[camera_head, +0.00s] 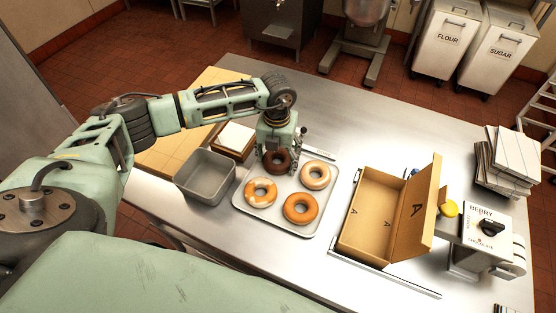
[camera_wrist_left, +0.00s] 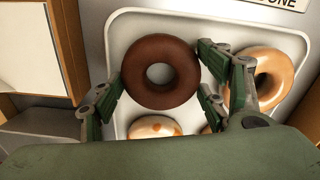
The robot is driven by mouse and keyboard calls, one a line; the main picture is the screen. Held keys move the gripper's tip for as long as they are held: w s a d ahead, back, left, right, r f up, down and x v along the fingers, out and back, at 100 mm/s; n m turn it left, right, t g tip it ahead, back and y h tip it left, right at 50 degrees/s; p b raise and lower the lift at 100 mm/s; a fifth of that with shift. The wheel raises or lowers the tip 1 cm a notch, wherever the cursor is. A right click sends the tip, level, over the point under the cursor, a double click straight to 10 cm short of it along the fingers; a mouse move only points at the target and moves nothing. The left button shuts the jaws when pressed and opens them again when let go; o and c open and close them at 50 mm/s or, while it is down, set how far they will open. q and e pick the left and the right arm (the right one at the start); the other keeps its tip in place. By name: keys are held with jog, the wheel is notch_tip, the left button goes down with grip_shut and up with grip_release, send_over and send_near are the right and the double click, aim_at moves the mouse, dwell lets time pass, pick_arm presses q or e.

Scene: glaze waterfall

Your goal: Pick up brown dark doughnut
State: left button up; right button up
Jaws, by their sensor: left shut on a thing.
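The dark brown doughnut (camera_head: 277,161) is at the back left of a light metal tray (camera_head: 294,229). My left gripper (camera_head: 276,155) points down at it and is shut on it. In the left wrist view the dark doughnut (camera_wrist_left: 160,48) sits between the fingers (camera_wrist_left: 162,85), its hole facing the camera. I cannot tell whether it is clear of the tray. Three other doughnuts are on the tray: a pale-glazed one (camera_head: 315,175) at the back right, an orange one with white patches (camera_head: 261,192) at the front left, and a caramel brown one (camera_head: 300,208) at the front right. My right gripper does not show.
A grey metal bin (camera_head: 205,176) stands left of the tray. An open cardboard box (camera_head: 371,213) stands to the right. Beyond it is a dispenser marked BERRY (camera_head: 487,230) and a stack of folded boxes (camera_head: 503,163). Bare steel counter (camera_head: 345,125) lies behind the tray.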

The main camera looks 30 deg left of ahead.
pick_arm(q)
jog(key=shift+c, duration=0.9)
jog(key=shift+r, duration=0.15)
